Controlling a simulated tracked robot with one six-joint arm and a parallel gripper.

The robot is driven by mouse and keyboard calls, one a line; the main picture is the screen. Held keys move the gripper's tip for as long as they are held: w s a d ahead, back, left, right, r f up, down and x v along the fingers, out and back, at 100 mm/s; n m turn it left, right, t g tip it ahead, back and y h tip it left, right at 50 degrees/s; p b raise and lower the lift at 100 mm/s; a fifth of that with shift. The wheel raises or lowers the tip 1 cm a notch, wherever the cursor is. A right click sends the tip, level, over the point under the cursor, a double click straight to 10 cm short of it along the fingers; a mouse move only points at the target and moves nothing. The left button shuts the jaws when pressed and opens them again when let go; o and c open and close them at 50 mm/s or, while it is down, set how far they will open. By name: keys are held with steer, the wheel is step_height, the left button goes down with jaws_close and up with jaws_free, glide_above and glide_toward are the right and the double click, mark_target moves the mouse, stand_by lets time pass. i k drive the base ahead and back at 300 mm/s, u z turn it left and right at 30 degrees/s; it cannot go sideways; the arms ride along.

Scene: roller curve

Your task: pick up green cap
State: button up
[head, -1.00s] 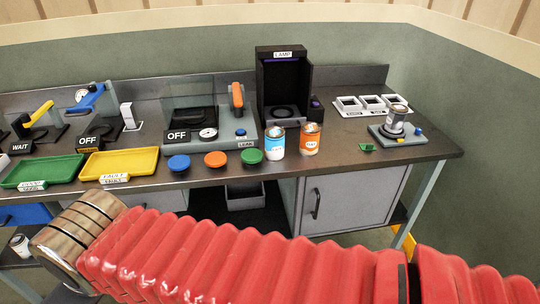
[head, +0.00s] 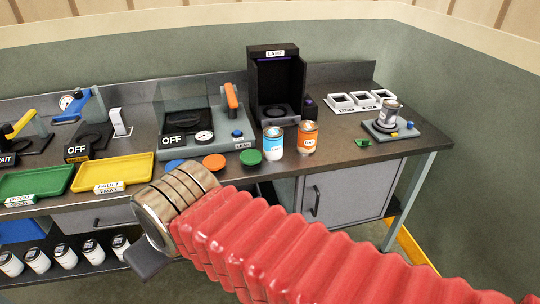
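The green cap (head: 250,157) is a round disc lying on the bench near its front edge, just left of the blue-and-white can. An orange cap (head: 215,162) lies to its left, and a blue cap (head: 173,166) lies further left, partly hidden by my arm. My red bellows arm crosses the front of the view, with its metal-ringed joint below the caps. A dark part of my arm shows under that joint, but its fingers cannot be made out.
A blue-and-white can (head: 273,143) and an orange can (head: 307,137) stand right of the green cap. The yellow tray (head: 143,170) and green tray (head: 67,179) lie left. Behind stand the leak tester (head: 239,134) and lamp box (head: 260,74).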

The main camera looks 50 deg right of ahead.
mark_target(250, 156)
steer(key=z, duration=0.7)
steer(key=i, duration=1)
steer(key=z, duration=0.05)
